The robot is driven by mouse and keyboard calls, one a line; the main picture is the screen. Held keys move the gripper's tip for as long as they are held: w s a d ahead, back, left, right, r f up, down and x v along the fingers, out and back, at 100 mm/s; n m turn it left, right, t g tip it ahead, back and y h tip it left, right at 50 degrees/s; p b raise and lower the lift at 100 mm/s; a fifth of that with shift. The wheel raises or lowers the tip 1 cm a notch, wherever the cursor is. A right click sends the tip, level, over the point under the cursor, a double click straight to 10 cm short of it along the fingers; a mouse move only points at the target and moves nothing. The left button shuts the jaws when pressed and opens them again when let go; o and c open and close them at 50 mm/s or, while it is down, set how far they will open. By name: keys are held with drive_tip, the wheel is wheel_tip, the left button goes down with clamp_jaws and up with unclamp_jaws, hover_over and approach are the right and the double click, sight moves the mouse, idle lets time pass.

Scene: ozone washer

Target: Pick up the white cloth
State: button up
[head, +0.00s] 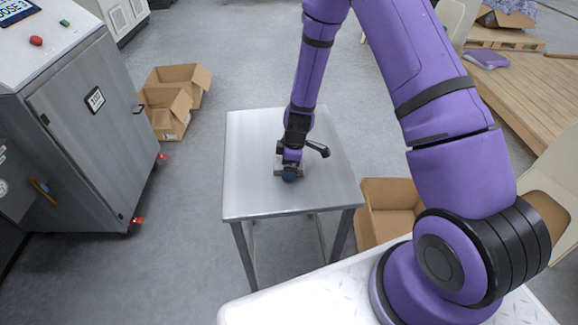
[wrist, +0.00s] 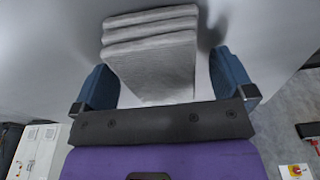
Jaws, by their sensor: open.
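The white cloth (wrist: 150,55) shows in the wrist view as a folded, layered stack with ribbed texture, lying on the metal table. My gripper (wrist: 160,85) is open, with one blue finger on each side of the cloth. The left finger looks close to the cloth's side; a wider gap shows on the right. I cannot tell whether either finger touches it. In the head view my gripper (head: 289,174) is low over the middle of the table (head: 245,150), and the cloth is mostly hidden behind it.
A steel cabinet (head: 90,110) stands on the left, with open cardboard boxes (head: 165,120) beside it. Another open box (head: 385,225) is right of the table. A white surface (head: 300,295) is in front. The tabletop around my gripper is otherwise clear.

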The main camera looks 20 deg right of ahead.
drive_tip(key=c, duration=1)
drive_tip(key=shift+r, duration=0.2)
